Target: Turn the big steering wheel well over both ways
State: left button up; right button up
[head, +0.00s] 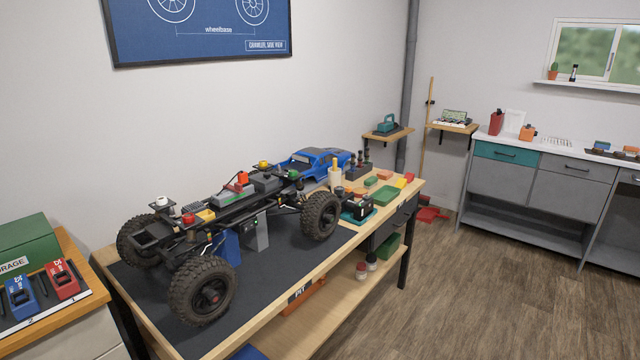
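I cannot make out a big steering wheel in the head view. The RC crawler chassis (240,205) sits raised on a stand (256,235) on the workbench's dark mat (285,278). Its large black tyres show, a near one (203,290) at the front left and another (321,215) at the right. Neither of my grippers is in view.
The wooden workbench (345,255) holds a blue car body (312,163) and small coloured parts at its right end. A side cabinet with a green box (25,250) stands at left. Grey drawers (570,190) stand at far right. The wooden floor (470,300) between is clear.

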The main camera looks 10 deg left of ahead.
aim_at(339, 190)
jog(key=i+l+u, duration=0.15)
jog(key=i+l, duration=0.3)
jog(key=i+l+u, duration=0.1)
jog(key=i+l, duration=0.3)
jog(key=i+l+u, duration=0.15)
jog(key=i+l, duration=0.2)
jog(key=l, duration=0.3)
